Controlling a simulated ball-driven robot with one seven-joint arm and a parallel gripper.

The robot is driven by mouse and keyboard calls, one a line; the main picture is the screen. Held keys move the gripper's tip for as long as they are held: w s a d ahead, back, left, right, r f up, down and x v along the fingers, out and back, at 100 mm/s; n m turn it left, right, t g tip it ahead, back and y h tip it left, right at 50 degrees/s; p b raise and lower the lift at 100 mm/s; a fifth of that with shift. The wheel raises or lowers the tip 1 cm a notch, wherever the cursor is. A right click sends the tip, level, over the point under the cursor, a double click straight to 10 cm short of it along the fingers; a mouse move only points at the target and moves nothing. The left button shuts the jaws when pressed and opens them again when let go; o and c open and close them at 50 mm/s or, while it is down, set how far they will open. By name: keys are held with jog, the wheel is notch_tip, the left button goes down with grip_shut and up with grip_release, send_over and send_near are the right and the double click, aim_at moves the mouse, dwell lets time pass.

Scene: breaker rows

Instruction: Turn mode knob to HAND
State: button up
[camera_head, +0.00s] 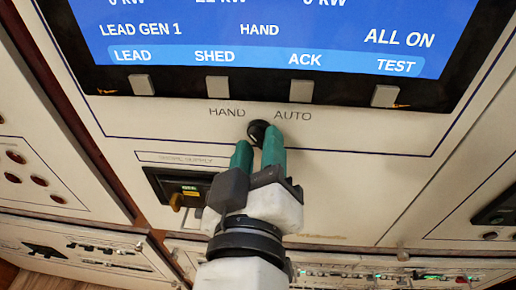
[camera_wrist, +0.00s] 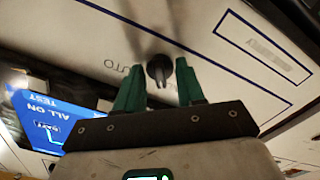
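The mode knob (camera_head: 258,131) is small and black, on the pale panel below the screen, between the printed labels HAND (camera_head: 227,112) and AUTO (camera_head: 293,115). In the wrist view the knob (camera_wrist: 159,69) shows between the fingertips, with part of the AUTO label to its left. My gripper (camera_head: 258,147) has two green fingers pointing up at the knob. In the wrist view my gripper (camera_wrist: 160,67) is open, with a gap visible on each side of the knob. I cannot clearly tell which label the knob points to.
A blue screen (camera_head: 270,35) above reads HAND and ALL ON, with several grey buttons (camera_head: 301,91) along its lower edge. A black breaker with a yellowish handle (camera_head: 180,195) sits left of my gripper. The panel right of the knob is clear.

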jog(key=s+b, duration=0.2)
jog(key=s, duration=0.8)
jog(key=shift+s+a+b, duration=0.2)
jog(key=shift+s+b, duration=0.1)
jog(key=shift+s, duration=0.1)
jog(key=w+d+f+m+g+h, duration=0.1)
jog(key=w+d+f+g, duration=0.3)
jog(key=d+f, duration=0.55)
jog(key=w+d+f+m+g+h, duration=0.15)
jog(key=w+d+f+g, duration=0.4)
jog(key=f, duration=0.75)
jog(key=s+d+f+m+g+y, duration=0.1)
jog(key=s+d+f+m+g, duration=0.1)
jog(key=s+d+f, duration=0.5)
jog(key=s+d+f+m+g+y, duration=0.2)
jog(key=s+d+f+g, duration=0.3)
jog(key=s+f, duration=0.6)
notch_tip(320, 180, down, 2)
jog(key=shift+s+d+f+m, duration=0.1)
jog(key=shift+s+d+m, duration=0.25)
jog(key=shift+d, duration=0.75)
